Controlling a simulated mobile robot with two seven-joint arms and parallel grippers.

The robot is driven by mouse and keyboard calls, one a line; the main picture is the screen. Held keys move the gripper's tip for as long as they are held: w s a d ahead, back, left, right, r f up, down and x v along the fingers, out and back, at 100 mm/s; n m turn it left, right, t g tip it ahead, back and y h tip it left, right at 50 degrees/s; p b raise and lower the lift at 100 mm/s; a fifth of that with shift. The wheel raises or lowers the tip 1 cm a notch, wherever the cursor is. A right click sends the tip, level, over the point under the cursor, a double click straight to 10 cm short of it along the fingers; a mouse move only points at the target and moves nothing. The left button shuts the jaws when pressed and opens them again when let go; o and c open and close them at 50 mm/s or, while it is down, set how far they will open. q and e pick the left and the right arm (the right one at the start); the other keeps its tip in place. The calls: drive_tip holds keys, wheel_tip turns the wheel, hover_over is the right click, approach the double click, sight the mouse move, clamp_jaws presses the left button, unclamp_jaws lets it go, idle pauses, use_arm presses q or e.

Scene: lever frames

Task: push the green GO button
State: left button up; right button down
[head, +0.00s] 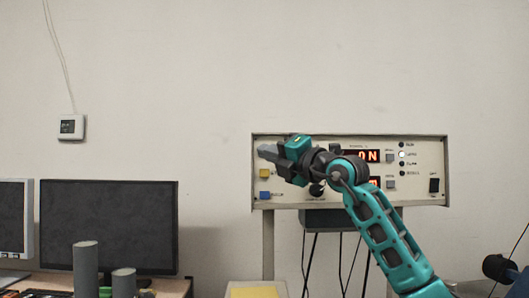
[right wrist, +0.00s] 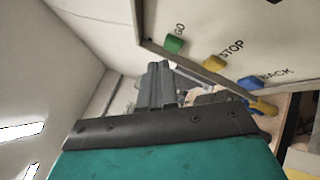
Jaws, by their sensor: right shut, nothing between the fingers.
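The green button (right wrist: 173,44), labelled GO, sits near the edge of a pale panel in the right wrist view. The yellow STOP button (right wrist: 214,63) and the blue BACK button (right wrist: 250,82) are in line with it. In the head view the panel (head: 420,180) is on the right; its yellow button (head: 264,173) and blue button (head: 264,195) show, but the green one is hidden behind my gripper. My right gripper (head: 266,151) is shut and empty in front of the panel's left side. Its fingertips (right wrist: 159,68) appear close to the green button, with a small gap. My left gripper is not in view.
The panel has a lit red display (head: 368,156) reading ON, several indicator lamps and a black switch (head: 434,185). A dark monitor (head: 110,225) and grey cylinders (head: 86,268) stand on a desk at lower left. Cables hang below the panel. The wall above is clear.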

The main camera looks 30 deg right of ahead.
drive_tip(key=shift+w+d, duration=0.2)
drive_tip(key=shift+w, duration=0.15)
drive_tip(key=shift+w+d+p, duration=0.2)
drive_tip(key=shift+w+p, duration=0.1)
drive_tip(key=shift+p, duration=0.2)
idle(0.6)
drive_tip(key=shift+s+a+b, duration=0.4)
drive_tip(key=shift+s+b, duration=0.05)
drive_tip(key=shift+s, duration=0.2)
